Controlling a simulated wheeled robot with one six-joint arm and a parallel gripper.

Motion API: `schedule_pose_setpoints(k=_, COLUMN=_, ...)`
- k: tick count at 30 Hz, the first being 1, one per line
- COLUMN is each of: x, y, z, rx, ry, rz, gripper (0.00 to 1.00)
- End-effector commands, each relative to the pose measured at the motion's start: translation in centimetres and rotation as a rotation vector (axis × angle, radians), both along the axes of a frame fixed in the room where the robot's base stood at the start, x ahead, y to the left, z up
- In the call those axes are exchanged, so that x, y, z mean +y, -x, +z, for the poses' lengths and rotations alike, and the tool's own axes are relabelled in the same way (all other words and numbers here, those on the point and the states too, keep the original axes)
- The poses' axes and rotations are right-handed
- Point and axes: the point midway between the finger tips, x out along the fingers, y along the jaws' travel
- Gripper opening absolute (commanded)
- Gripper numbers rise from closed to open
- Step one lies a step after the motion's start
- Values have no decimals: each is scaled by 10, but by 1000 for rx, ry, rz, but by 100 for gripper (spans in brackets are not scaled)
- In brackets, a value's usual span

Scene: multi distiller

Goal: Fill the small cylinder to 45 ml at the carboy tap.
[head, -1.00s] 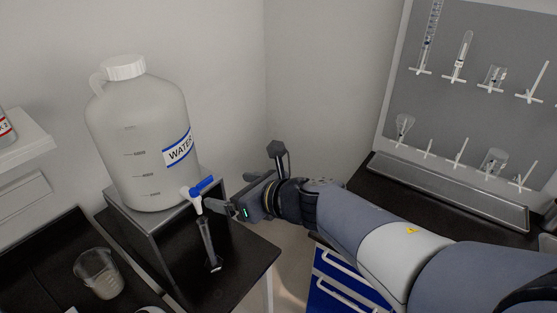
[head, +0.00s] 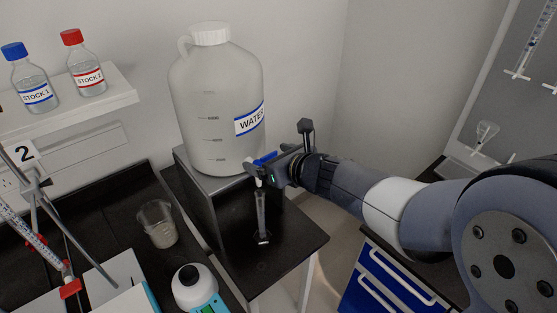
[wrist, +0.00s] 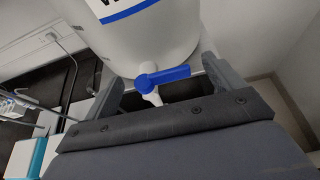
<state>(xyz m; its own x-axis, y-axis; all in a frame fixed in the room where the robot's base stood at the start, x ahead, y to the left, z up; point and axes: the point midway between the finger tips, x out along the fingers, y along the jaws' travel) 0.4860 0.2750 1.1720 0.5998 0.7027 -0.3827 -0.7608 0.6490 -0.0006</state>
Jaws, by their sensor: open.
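The white carboy labelled WATER (head: 218,110) stands on a raised grey stand. Its tap has a blue lever (head: 265,157), which also shows in the wrist view (wrist: 163,76), lying sideways toward the right. My gripper (head: 260,170) is at the tap; in the wrist view its open fingers (wrist: 165,88) stand either side of the tap, with gaps to the lever. The small cylinder (head: 262,215) stands upright on the black surface below the tap. Its water level is too small to read, and I cannot tell whether water is flowing.
A glass beaker (head: 160,226) stands left of the stand, and a white-topped device (head: 195,285) in front. Stock bottles (head: 85,68) sit on a shelf at upper left. A clamp stand (head: 50,215) is at far left. Blue drawers (head: 390,280) are at lower right.

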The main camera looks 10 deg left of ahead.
Motion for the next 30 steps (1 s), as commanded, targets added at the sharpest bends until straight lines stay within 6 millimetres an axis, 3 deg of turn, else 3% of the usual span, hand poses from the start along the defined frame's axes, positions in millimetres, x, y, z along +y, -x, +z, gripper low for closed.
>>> schedule_pose_setpoints(k=10, x=2, y=-2, z=-1, rx=0, ry=0, rz=0, gripper=88)
schedule_pose_setpoints(k=26, x=2, y=-2, z=-1, rx=0, ry=0, rz=-1, gripper=45)
schedule_pose_setpoints(k=30, x=2, y=-2, z=-1, rx=0, ry=0, rz=-1, gripper=42)
